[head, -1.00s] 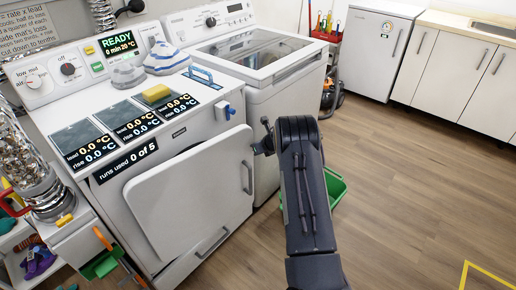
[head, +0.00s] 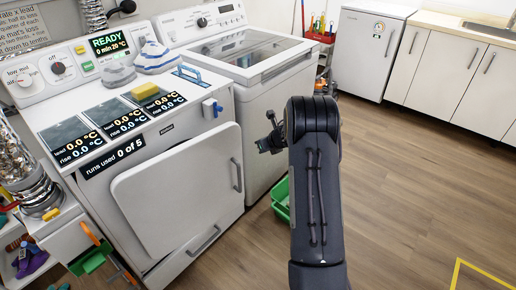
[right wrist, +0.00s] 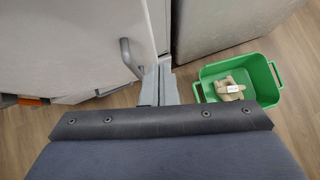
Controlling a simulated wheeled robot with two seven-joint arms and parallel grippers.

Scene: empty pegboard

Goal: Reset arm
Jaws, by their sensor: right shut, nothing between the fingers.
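My right arm reaches in from the bottom of the head view. Its gripper (head: 268,138) is in the air just right of the white machine's front door (head: 180,190). In the right wrist view the gripper's grey fingers (right wrist: 159,84) are together with nothing between them, close to the door's handle (right wrist: 131,58). I cannot tell whether they touch it. The door appears swung out from the machine. My left gripper is not in view.
A green bin (right wrist: 206,75) with a light brown item (right wrist: 229,88) inside stands on the floor right of the fingers. A second white machine (head: 265,115) stands beside the first. A white fridge (head: 365,55) and cabinets (head: 440,75) stand behind.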

